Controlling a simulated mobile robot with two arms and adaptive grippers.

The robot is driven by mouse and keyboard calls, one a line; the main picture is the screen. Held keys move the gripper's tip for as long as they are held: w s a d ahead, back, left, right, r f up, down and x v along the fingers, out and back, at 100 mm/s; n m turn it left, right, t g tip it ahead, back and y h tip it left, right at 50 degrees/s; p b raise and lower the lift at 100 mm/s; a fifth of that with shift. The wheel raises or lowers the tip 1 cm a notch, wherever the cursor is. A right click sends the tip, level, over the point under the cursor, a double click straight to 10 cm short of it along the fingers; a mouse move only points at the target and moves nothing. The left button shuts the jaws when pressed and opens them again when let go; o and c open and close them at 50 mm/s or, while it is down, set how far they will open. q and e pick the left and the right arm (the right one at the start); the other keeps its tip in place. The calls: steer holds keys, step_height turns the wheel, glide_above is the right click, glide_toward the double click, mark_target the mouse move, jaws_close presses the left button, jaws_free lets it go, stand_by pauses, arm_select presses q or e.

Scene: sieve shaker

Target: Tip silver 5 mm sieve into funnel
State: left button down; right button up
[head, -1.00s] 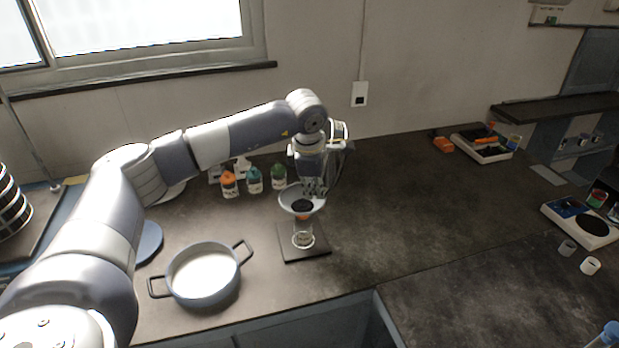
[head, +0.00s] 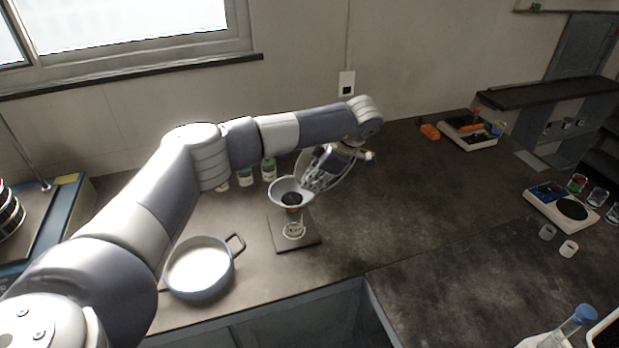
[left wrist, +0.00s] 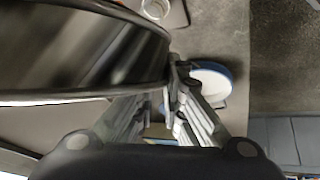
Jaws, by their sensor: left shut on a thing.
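The sieve (left wrist: 90,45) fills the upper left of the left wrist view, a round metal wall with bright rims. My left gripper (head: 318,178) is shut on its rim; the fingers also show in the left wrist view (left wrist: 172,95). In the head view the sieve is tilted and mostly hidden behind the gripper. The pale funnel (head: 279,187), with a dark area inside, is directly left of the gripper. Whether sieve and funnel touch cannot be told. A clear glass vessel (head: 294,231) stands below the funnel on a dark square plate (head: 312,238). My right gripper is not in view.
A blue-grey pot (head: 205,293) with white inside stands front left; it also shows in the left wrist view (left wrist: 212,80). Capped bottles (head: 268,171) stand behind the arm. A balance (head: 560,212) and small cups are at right. The bench between is clear.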

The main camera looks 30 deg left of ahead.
arm_select(q)
steer(key=shift+s+a, duration=0.1)
steer(key=shift+a, duration=0.05)
steer(key=shift+d+f+g+y+b, duration=0.15)
steer(key=shift+d+g+y+b, duration=0.15)
steer(key=shift+y, duration=0.3)
steer(key=shift+w+d+f+m+g+y+b, duration=0.3)
steer(key=shift+w+g+y+b, duration=0.15)
steer(key=shift+y+b, duration=0.6)
steer(key=shift+g+b, duration=0.25)
steer(key=shift+b, duration=0.3)
steer(key=shift+y, duration=0.25)
steer(key=shift+r, duration=0.25)
